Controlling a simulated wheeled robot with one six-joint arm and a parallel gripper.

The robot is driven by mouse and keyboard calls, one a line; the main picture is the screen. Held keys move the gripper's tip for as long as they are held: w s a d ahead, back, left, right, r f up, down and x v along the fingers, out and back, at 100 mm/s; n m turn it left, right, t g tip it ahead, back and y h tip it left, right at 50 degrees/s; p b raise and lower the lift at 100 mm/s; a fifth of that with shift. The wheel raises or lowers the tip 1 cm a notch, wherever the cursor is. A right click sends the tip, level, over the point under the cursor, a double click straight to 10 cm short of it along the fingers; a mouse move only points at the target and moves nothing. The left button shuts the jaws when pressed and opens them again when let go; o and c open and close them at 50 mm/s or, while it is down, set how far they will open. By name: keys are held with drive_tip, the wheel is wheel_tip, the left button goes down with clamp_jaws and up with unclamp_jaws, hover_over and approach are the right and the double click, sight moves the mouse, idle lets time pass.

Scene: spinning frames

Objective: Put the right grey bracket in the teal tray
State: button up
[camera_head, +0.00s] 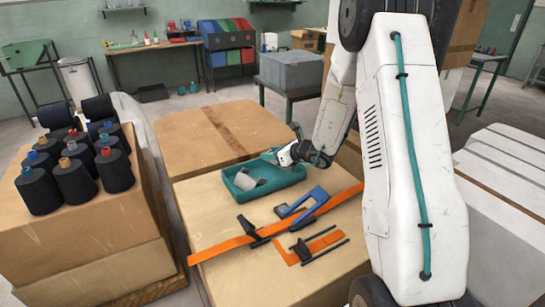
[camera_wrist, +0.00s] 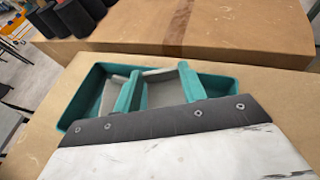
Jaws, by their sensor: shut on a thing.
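The teal tray (camera_head: 285,184) stands on a cardboard box. One grey bracket (camera_head: 245,181) lies inside it, tilted, toward the left; it also shows in the wrist view (camera_wrist: 111,98). My gripper (camera_head: 275,157) is over the tray's back right part. In the wrist view, its two teal fingers (camera_wrist: 158,88) are shut on a second grey bracket (camera_wrist: 160,92), which sits between them over the tray (camera_wrist: 82,90). The gripper hides part of this bracket, and I cannot tell whether it touches the tray floor.
In front of the tray lie a blue frame (camera_head: 307,203), an orange strip (camera_head: 215,249), an orange piece (camera_head: 318,246) and black parts (camera_head: 250,228). Several dark spools (camera_head: 75,180) stand on a box at left. The box top (camera_head: 205,140) behind the tray is clear.

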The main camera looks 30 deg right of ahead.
drive_tip(key=shift+f, duration=0.65)
drive_tip(key=shift+f, duration=0.1)
drive_tip(key=o, duration=1)
